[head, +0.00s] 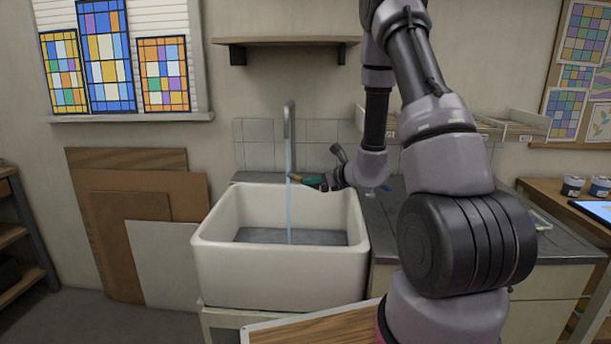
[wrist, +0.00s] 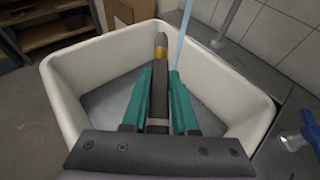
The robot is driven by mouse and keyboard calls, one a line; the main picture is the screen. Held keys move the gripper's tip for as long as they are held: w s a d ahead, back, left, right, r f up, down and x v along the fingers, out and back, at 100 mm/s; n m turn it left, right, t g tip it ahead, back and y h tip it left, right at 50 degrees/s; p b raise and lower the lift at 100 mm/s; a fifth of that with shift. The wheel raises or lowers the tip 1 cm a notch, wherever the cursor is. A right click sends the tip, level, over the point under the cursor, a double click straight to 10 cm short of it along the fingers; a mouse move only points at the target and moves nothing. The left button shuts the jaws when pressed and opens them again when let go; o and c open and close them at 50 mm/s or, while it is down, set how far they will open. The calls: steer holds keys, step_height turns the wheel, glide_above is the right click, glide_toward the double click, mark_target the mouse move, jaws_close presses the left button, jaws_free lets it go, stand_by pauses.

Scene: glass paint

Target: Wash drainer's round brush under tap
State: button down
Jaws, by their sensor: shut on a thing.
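My gripper (head: 316,181) is over the right part of the white sink (head: 280,278), pointing left toward the water stream (head: 288,215). In the wrist view its green fingers (wrist: 159,80) are shut on a dark-handled brush (wrist: 160,55) with a brass-coloured band and a dark tip pointing away from me. The brush tip shows at the stream in the head view, too small to tell whether water touches it. In the wrist view the stream (wrist: 184,35) falls just right of the brush, its lower part hidden by a finger. The grey tap (head: 290,115) is running.
The sink's rim surrounds the space below my gripper. A dark counter (head: 560,248) lies to the right, with a blue item (wrist: 310,128) beside the sink in the wrist view. A shelf (head: 285,41) hangs above. Boards (head: 150,200) lean against the wall at left.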

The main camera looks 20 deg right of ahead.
stand_by(0.4)
steer(key=s+r, duration=0.4)
steer(key=s, duration=0.1)
steer(key=shift+a, duration=0.2)
stand_by(0.6)
